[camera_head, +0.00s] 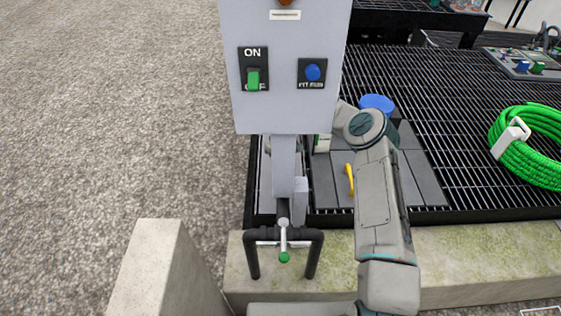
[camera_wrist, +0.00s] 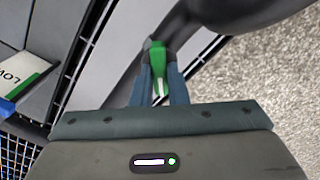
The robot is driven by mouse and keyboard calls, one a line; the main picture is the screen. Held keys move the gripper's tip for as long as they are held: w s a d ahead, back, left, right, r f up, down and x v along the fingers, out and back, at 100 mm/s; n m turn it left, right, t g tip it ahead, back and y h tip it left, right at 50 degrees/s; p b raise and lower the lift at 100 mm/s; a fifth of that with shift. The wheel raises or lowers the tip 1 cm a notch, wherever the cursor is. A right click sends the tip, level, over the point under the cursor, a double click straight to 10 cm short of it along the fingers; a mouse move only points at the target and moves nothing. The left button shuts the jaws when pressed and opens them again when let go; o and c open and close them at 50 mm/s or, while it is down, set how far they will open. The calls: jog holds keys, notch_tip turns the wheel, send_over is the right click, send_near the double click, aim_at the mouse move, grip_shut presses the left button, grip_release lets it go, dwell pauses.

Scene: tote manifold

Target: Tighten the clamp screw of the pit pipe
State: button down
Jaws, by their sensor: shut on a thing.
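In the wrist view my gripper (camera_wrist: 159,72) has its two blue-grey fingers shut on a green handle (camera_wrist: 160,52), which appears to be that of the clamp screw. The handle sits against a thick dark pipe (camera_wrist: 215,15) that curves across the top. The screw's threaded part and the clamp jaws cannot be made out. In the head view my arm reaches up and bends left behind the grey control post, so my gripper and the green handle are hidden there.
A grey control box (camera_head: 285,65) on a post (camera_head: 284,170) stands in front of my gripper. A black pipe frame with a green-tipped lever (camera_head: 284,257) is below. A yellow handle (camera_head: 350,180), blue disc (camera_head: 377,103) and green hose coil (camera_head: 530,145) lie right. A lettered plate (camera_wrist: 22,75) shows beside my gripper.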

jog(key=c, duration=1.4)
grip_release()
jog(key=shift+c, duration=0.2)
jog(key=shift+r, duration=0.1)
notch_tip(320, 180, up, 7)
jog(key=shift+r+b, duration=0.15)
jog(key=shift+b, duration=0.15)
